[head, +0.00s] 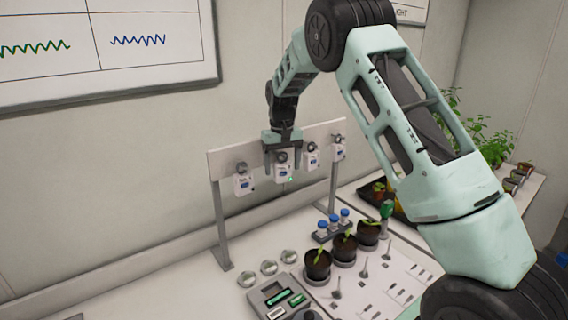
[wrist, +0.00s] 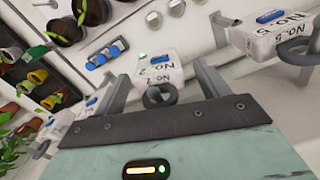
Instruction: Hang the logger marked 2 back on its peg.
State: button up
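The logger marked 2 (head: 283,173) is a small white box with a blue display. It is at the peg board (head: 226,160), second from the left in the row. In the wrist view the logger (wrist: 160,68) shows its "No. 2" label upside down, a green light and a grey hanging ring. My gripper (head: 282,168) is at the board from above, with one finger on each side of the logger. In the wrist view the gripper (wrist: 163,88) is open, with gaps between fingers and logger. The logger appears to hang by its ring; the peg itself is hidden.
Other loggers hang close by: one to the left (head: 243,184), two to the right (head: 311,157) (head: 338,150). Below are potted seedlings (head: 317,265), blue-capped bottles (head: 333,222), round dishes (head: 269,267) and a grey device (head: 270,297). The bench's left part is clear.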

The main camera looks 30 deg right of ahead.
jog(key=shift+w+a, duration=0.3)
jog(key=shift+w, duration=0.15)
jog(key=shift+w+r+b, duration=0.1)
jog(key=shift+r+b, duration=0.2)
jog(key=shift+b, duration=0.05)
notch_tip(320, 180, up, 17)
jog(key=s+b, duration=0.1)
jog(key=b, duration=0.3)
jog(key=shift+d, duration=0.3)
jog(key=shift+f, duration=0.1)
